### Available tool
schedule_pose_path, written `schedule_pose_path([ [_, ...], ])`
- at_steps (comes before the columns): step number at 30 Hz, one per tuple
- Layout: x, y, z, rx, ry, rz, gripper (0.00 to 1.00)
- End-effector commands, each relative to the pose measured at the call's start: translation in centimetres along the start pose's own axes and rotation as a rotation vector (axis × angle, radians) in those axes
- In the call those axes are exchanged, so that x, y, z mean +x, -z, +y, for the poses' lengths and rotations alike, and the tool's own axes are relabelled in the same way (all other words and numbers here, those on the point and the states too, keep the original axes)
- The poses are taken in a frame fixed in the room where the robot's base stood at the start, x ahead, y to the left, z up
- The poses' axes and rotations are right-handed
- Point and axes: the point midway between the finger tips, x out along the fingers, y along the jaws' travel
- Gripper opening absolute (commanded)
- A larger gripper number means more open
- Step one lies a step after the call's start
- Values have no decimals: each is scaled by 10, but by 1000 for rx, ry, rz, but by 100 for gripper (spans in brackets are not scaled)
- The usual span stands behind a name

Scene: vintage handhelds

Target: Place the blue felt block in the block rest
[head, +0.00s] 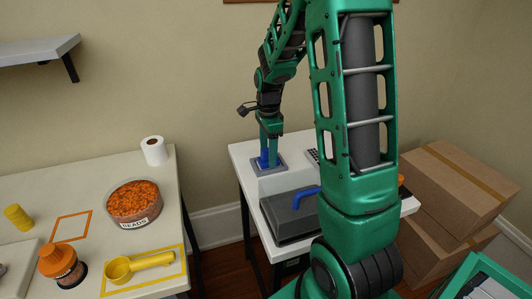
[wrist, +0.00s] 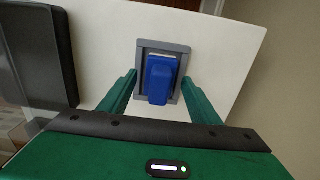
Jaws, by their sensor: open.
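The blue felt block (wrist: 159,82) stands inside the grey square frame of the block rest (wrist: 181,50) in the wrist view. In the head view the block (head: 264,158) shows as a blue patch at the rest (head: 282,166), partly behind my gripper. My gripper (wrist: 160,88) is open, with one green finger on each side of the block and a gap visible at both. In the head view my gripper (head: 271,145) points down over the rest. How deep the block sits is hard to tell.
A dark case (head: 285,217) with a blue handle (head: 305,193) stands in front of the rest on the white table. Cardboard boxes (head: 455,185) are at the right. The left table holds a bead tub (head: 134,203), a yellow scoop (head: 135,266) and a paper roll (head: 154,151).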

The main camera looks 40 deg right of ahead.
Motion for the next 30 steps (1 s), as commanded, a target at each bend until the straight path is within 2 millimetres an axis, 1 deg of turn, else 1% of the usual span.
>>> schedule_pose_path([
  [5, -17, 0, -1, 0, 5, 0, 57],
  [15, -84, 0, -1, 0, 5, 0, 57],
  [19, -103, 0, -1, 0, 5, 0, 57],
  [24, -118, 0, 0, 0, 1, 0, 57],
  [30, -122, 0, 0, 0, 1, 0, 57],
])
